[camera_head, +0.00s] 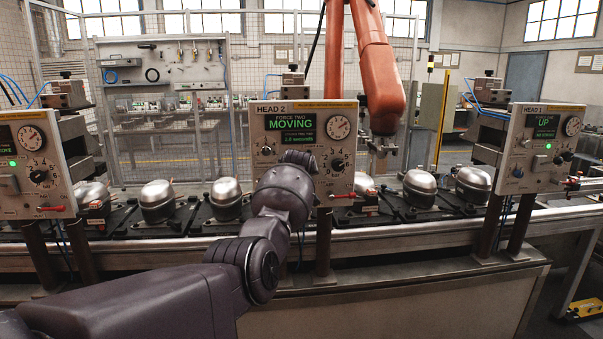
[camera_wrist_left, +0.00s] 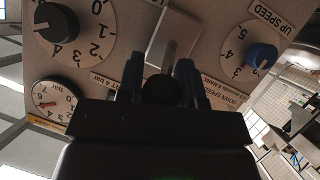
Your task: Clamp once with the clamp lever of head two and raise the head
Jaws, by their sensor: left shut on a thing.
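The head two panel (camera_head: 304,131) stands in the middle of the head view. Its green display (camera_head: 292,123) reads MOVING. My left arm reaches up to the panel's lower middle, and its wrist hides the gripper there. In the left wrist view my left gripper (camera_wrist_left: 162,78) is shut on a dark round knob (camera_wrist_left: 160,90), which appears to belong to the clamp lever. A grey metal plate (camera_wrist_left: 175,40) is just beyond the fingers. A blue knob (camera_wrist_left: 261,56) and a black dial (camera_wrist_left: 57,25) flank it. My right gripper is not in view.
Silver compressors (camera_head: 226,197) stand in dark pallets along the conveyor (camera_head: 400,232). Head one's panel (camera_head: 541,150) is at right, reading UP; another panel (camera_head: 30,165) is at left. An orange robot arm (camera_head: 375,75) hangs behind.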

